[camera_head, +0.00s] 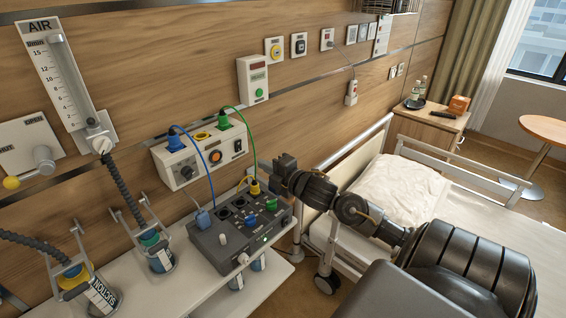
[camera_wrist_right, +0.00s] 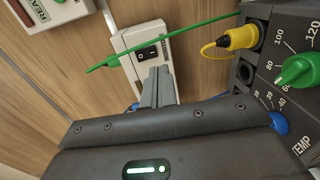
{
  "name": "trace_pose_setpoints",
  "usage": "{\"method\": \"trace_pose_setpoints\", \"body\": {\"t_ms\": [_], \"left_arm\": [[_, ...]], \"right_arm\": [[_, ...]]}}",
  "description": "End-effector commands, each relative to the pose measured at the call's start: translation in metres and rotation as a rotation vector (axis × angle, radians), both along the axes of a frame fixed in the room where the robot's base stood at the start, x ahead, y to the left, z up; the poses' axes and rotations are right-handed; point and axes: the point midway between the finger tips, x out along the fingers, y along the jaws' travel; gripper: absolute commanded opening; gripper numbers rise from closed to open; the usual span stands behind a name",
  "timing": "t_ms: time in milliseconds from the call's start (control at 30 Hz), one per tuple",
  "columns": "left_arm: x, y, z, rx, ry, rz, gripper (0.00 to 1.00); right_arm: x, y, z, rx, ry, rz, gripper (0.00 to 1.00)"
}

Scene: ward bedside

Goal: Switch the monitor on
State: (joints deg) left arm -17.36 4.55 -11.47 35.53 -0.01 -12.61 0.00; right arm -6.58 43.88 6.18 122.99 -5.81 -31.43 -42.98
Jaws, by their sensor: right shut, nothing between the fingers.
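Nothing is plainly labelled as the monitor. A dark grey console (camera_head: 222,252) with plugs and knobs stands on the shelf; it also shows in the right wrist view (camera_wrist_right: 284,32). A cream wall unit (camera_head: 166,157) is mounted behind it. In the right wrist view, a black rocker switch (camera_wrist_right: 147,53) sits on a cream box (camera_wrist_right: 152,34). My right gripper (camera_head: 280,164) is beside the console's right back corner. In the wrist view its fingers (camera_wrist_right: 158,76) are shut, empty, and overlap the box just below the switch; I cannot tell whether they touch it. My left gripper is not in view.
A green cable (camera_wrist_right: 165,37) crosses in front of the cream box. A yellow plug (camera_wrist_right: 242,37) and a green knob (camera_wrist_right: 297,70) are close on the right. The bed (camera_head: 408,153) stands right of the shelf (camera_head: 180,283).

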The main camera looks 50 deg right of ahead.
Motion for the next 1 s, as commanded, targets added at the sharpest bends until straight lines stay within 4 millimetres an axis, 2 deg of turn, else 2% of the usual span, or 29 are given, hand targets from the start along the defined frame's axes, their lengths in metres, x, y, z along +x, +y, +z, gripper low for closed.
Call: {"method": "trace_pose_setpoints", "body": {"t_ms": [33,200,400,1000], "left_arm": [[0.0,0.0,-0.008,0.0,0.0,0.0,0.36],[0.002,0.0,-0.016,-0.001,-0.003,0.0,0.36],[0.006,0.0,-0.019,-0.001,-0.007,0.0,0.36],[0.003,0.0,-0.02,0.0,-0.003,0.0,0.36]], "right_arm": [[-0.01,0.002,-0.007,-0.001,0.002,0.005,0.0],[-0.037,0.004,-0.008,0.0,0.001,0.009,0.0],[-0.056,0.003,-0.009,0.001,0.0,0.005,0.0],[-0.061,0.001,-0.008,0.001,-0.001,0.003,0.0]]}}
